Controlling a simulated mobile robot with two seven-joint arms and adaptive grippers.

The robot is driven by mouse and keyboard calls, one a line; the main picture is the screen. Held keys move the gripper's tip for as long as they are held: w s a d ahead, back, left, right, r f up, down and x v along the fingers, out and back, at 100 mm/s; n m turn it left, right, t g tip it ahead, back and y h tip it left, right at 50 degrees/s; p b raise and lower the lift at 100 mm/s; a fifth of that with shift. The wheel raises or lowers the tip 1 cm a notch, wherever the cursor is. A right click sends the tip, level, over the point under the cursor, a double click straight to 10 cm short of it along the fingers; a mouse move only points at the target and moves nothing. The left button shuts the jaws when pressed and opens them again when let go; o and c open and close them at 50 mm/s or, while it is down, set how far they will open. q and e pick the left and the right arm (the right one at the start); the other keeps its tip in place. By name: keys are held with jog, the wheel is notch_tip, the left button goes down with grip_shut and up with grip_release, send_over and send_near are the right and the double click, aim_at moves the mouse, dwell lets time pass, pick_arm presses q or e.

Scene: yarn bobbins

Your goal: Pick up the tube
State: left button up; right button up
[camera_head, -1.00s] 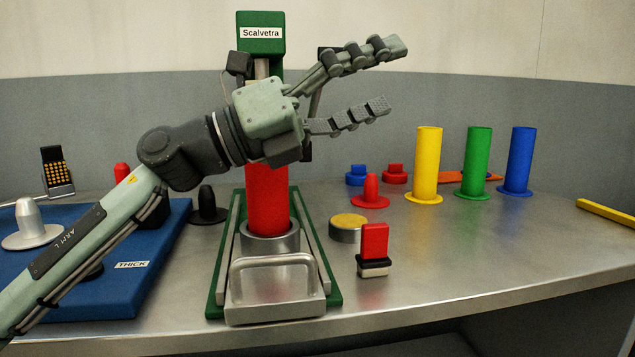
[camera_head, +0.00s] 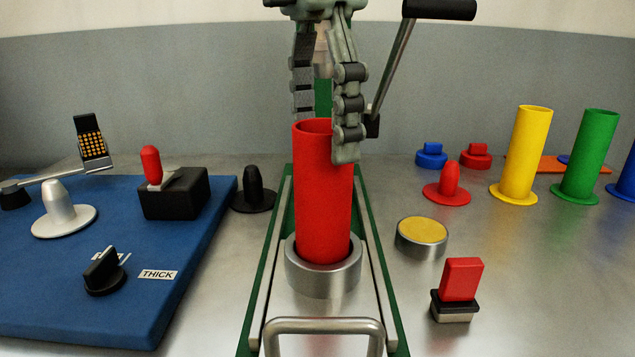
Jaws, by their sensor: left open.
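A red tube (camera_head: 322,205) stands upright in a round metal cup (camera_head: 323,275) on the green-edged slide, in the middle of the head view. My left gripper (camera_head: 325,138) points straight down at the tube's top and is open. One finger hangs in front of the tube's right upper side and overlaps its rim. The other finger reaches down to the left part of the rim; its tip is hidden there. I cannot tell whether either finger touches the tube. My right gripper is not in view.
Yellow (camera_head: 521,155), green (camera_head: 586,155) and blue (camera_head: 627,175) tubes stand at the right. A red peg (camera_head: 449,182), a yellow-topped disc (camera_head: 422,232) and a red block switch (camera_head: 461,280) lie between. A blue board (camera_head: 190,265) with controls is at left. A black-handled lever (camera_head: 439,9) rises behind.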

aim_at(323, 193)
pick_arm(q)
jog(key=shift+s+a+f, duration=0.15)
jog(key=shift+s+a, duration=0.05)
jog(key=shift+a, duration=0.1)
jog(key=f, duration=0.7)
jog(key=shift+d+f, duration=0.1)
jog(key=shift+d, duration=0.25)
jog(key=shift+c, duration=0.2)
jog(key=c, duration=1.2)
